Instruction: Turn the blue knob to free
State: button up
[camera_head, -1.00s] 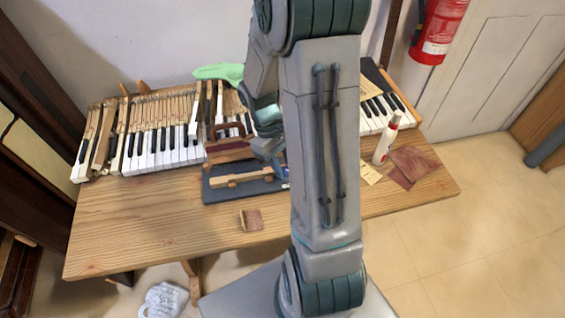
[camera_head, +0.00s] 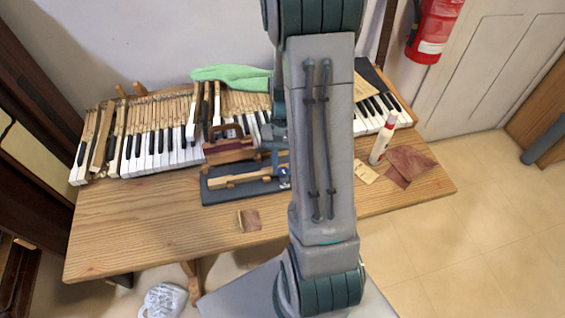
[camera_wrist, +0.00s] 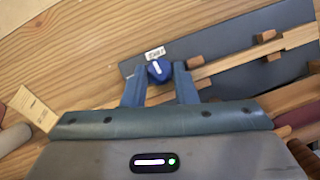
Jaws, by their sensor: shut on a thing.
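The blue knob (camera_wrist: 158,72) sits on a dark board (camera_wrist: 215,70), with a white line on its top running close to upright and slightly tilted in the wrist view. A small white label (camera_wrist: 155,53) lies just beyond it; its lettering is too small to read surely. My gripper (camera_wrist: 160,77) has one finger on each side of the knob and is shut on it. In the head view the dark board (camera_head: 222,194) lies on the table, and my arm hides most of the gripper and knob.
A wooden piano key (camera_head: 240,179) lies along the board. A wooden block with a handle (camera_head: 228,150) stands behind it. The keyboard (camera_head: 160,150) fills the table's back. A white bottle (camera_head: 382,143) and brown cloths (camera_head: 408,165) are at right. The table front (camera_head: 140,240) is mostly clear.

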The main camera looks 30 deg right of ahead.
jog(key=shift+m, duration=0.5)
jog(key=o, duration=1)
jog(key=v, duration=1.4)
jog(key=shift+s+d, duration=0.2)
jog(key=shift+s, duration=0.05)
